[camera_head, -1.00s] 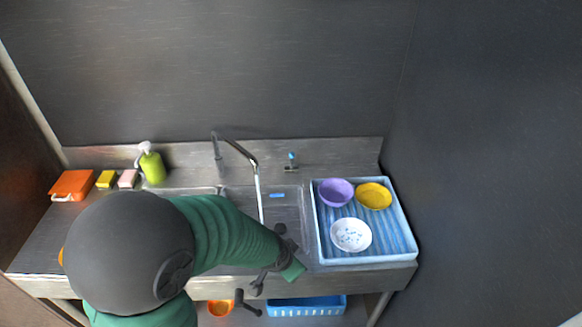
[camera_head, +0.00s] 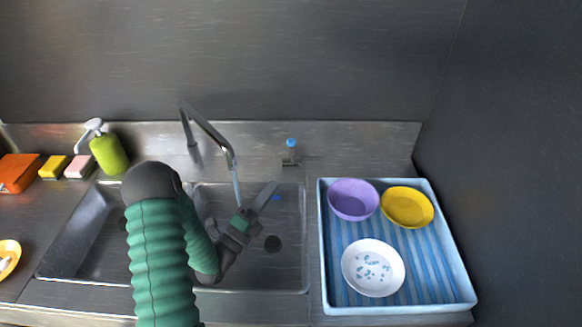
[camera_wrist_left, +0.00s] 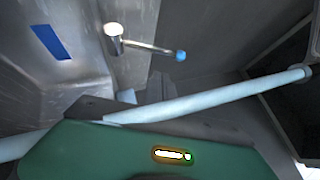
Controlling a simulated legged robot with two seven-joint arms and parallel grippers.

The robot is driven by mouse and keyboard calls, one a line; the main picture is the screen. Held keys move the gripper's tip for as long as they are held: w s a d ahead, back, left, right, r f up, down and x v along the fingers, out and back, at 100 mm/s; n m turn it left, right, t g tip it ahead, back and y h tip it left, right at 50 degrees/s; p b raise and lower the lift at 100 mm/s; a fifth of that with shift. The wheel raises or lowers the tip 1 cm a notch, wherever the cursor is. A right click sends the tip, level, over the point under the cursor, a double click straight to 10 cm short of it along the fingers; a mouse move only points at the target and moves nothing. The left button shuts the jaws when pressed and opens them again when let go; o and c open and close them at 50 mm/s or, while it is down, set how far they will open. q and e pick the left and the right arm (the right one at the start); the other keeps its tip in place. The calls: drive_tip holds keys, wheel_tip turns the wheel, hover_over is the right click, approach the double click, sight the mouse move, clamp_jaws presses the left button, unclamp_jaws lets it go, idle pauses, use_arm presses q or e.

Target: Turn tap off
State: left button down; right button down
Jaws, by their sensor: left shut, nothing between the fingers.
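The tap spout (camera_head: 212,130) rises at the back of the sink and bends forward. A thin pale stream (camera_head: 237,188) hangs from its end into the basin; a pale blue bar (camera_wrist_left: 215,100) crossing the left wrist view looks like the same stream. The tap lever (camera_head: 290,153) with a blue tip stands on the counter to the right of the spout. It also shows in the left wrist view (camera_wrist_left: 150,47), ahead of my gripper. My left gripper (camera_head: 268,192) is shut and empty over the sink, beside the stream and apart from the lever. My right gripper is out of view.
A blue tray (camera_head: 322,250) at right holds a purple bowl (camera_head: 353,199), a yellow bowl (camera_head: 407,207) and a white bowl (camera_head: 373,267). The wall closes off the back.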

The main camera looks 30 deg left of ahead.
sight(289, 144)
use_arm(q)
drive_tip(key=p+x, duration=0.2)
drive_tip(key=x, duration=0.7)
drive_tip(key=shift+w+a+r, duration=0.2)
drive_tip(key=shift+a+r, duration=0.05)
drive_tip(key=shift+r, duration=0.05)
drive_tip(key=shift+a, duration=0.2)
drive_tip(key=w+r+n+g+p, duration=0.1)
drive_tip(key=p, duration=0.1)
drive_tip(key=w+a+r+n+g+y+p, duration=0.1)
drive_tip(key=w+r+g+p, duration=0.1)
drive_tip(key=p, duration=0.1)
drive_tip(key=shift+a+r+n, duration=0.15)
drive_tip(key=shift+r+n, duration=0.1)
drive_tip(key=shift+n, duration=0.15)
drive_tip(key=shift+w+a+f+n+g+p, duration=0.25)
drive_tip(key=shift+w+a+n+g+p, duration=0.15)
drive_tip(key=shift+w+n+g, duration=0.15)
drive_tip(key=shift+s, duration=0.1)
